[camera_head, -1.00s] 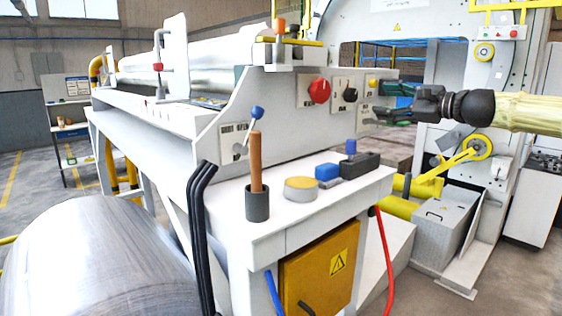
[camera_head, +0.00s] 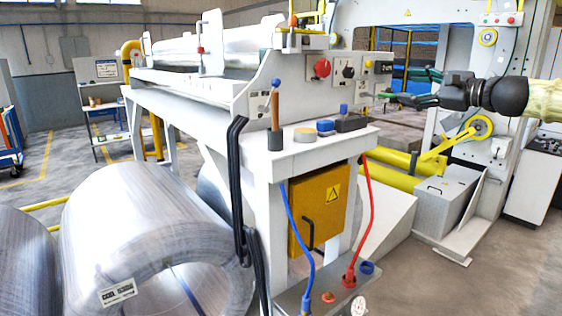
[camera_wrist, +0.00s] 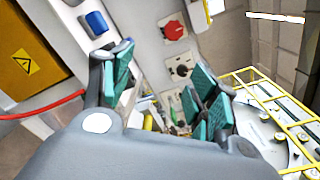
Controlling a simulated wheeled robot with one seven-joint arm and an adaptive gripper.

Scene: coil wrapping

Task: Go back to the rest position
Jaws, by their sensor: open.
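My gripper (camera_head: 410,88) is at the right in the head view, its green-padded fingers pointing left toward the machine's control panel (camera_head: 362,68). The fingers are apart with nothing between them. It also shows in the wrist view (camera_wrist: 163,92), with the two padded fingers spread wide. The panel's red knob (camera_head: 322,67) and black knob (camera_head: 348,71) are left of the fingertips. In the wrist view the red knob (camera_wrist: 174,29) and black knob (camera_wrist: 181,69) lie beyond the gap between the fingers. No contact with the panel shows.
Large metal coils (camera_head: 140,215) stand at lower left. A yellow arm (camera_head: 450,148) is below my gripper. Floor is open at lower right.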

